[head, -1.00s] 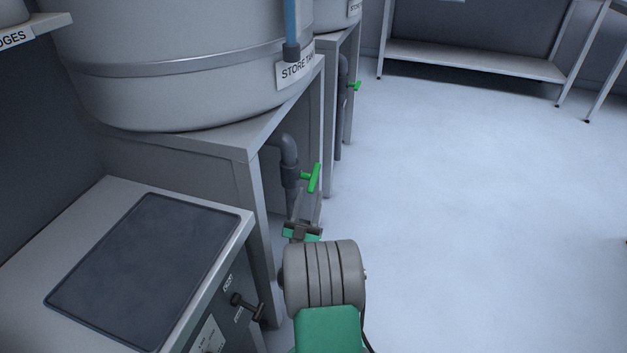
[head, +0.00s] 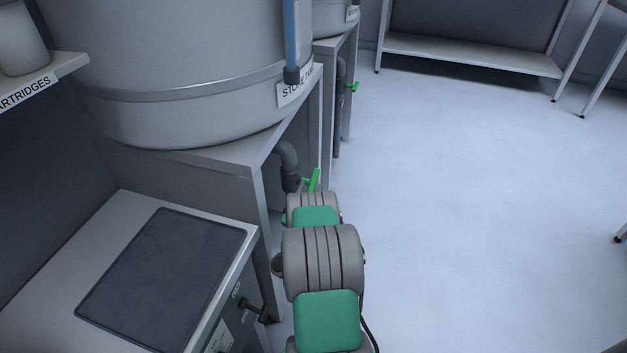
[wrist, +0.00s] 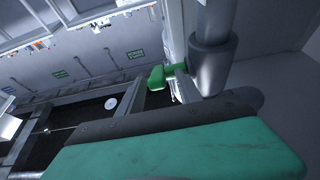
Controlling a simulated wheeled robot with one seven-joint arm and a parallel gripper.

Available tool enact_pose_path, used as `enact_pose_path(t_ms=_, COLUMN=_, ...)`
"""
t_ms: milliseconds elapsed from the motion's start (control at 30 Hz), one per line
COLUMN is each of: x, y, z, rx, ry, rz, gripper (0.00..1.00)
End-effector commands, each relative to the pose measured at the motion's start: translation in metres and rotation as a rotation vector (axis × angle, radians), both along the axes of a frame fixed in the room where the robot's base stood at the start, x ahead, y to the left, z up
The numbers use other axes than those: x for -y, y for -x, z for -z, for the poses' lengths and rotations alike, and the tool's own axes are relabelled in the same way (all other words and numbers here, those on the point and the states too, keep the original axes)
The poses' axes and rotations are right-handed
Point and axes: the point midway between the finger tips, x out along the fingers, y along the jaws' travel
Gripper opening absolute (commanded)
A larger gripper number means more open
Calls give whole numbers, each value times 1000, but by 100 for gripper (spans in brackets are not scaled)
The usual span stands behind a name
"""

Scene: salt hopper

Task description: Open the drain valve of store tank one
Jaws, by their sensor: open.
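The near store tank (head: 190,65) is a large grey drum on a metal stand (head: 262,190); its label (head: 296,92) reads "STORE TA…" and its number is not readable. Below it a grey drain pipe (head: 288,158) carries a valve with a green handle (head: 315,180), which slants across the pipe. The wrist view shows the green handle (wrist: 157,77) beside the grey pipe fitting (wrist: 212,62). In the head view my arm hides the gripper.
A second tank (head: 335,18) with its own green-handled valve (head: 352,87) stands behind. A bench cabinet (head: 170,275) with a dark top panel and a black lever (head: 257,310) is close on the left. The floor (head: 480,220) to the right is clear.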

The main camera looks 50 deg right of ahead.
Motion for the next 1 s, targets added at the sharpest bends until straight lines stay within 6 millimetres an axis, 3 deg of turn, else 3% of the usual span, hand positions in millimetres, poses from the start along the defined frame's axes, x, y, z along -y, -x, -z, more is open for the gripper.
enact_pose_path(t_ms=200, x=22, y=-10, z=-9, rx=1, ry=0, rz=3, gripper=42)
enact_pose_path(t_ms=500, x=26, y=-13, z=-12, rx=0, ry=0, rz=1, gripper=42)
enact_pose_path(t_ms=1000, x=26, y=-13, z=-12, rx=1, ry=1, rz=1, gripper=2)
